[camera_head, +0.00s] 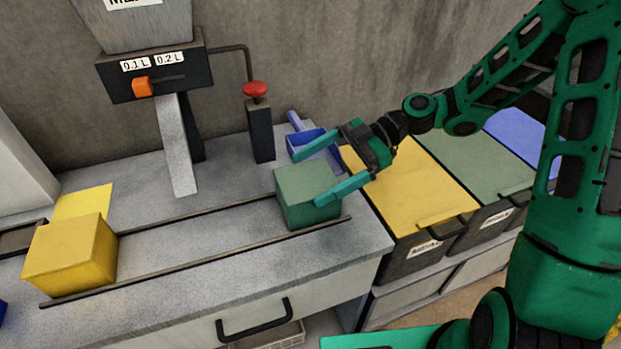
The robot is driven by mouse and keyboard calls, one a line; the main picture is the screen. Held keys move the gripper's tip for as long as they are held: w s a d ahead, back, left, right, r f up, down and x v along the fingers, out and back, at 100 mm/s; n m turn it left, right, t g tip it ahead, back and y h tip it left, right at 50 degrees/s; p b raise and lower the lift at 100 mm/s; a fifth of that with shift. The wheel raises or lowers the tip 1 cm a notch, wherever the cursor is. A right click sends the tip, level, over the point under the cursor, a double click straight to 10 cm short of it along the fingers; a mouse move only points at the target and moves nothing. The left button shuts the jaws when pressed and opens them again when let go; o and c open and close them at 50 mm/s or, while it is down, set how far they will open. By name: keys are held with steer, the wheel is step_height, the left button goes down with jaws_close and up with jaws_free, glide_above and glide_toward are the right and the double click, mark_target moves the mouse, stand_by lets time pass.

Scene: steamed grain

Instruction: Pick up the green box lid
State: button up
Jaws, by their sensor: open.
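A green box (308,204) stands at the right end of the rails on the grey counter. Its top looks closed by a flat green lid (303,178); I cannot make out a seam between lid and box. My gripper (307,178) is open at the box, coming from the right. One finger is at the far side of the lid and the other reaches across the near right side. I cannot tell whether either finger touches the box. The fingers hide part of its top and right side.
A yellow box (68,257) stands at the left of the rails, with a flat yellow panel (85,203) behind it. A blue scoop-like container (312,141) lies behind the green box. A dispenser (155,75) with a red knob (256,89) stands behind. Bins with yellow (405,180) and green (470,160) tops stand right.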

steer(key=c, duration=0.9)
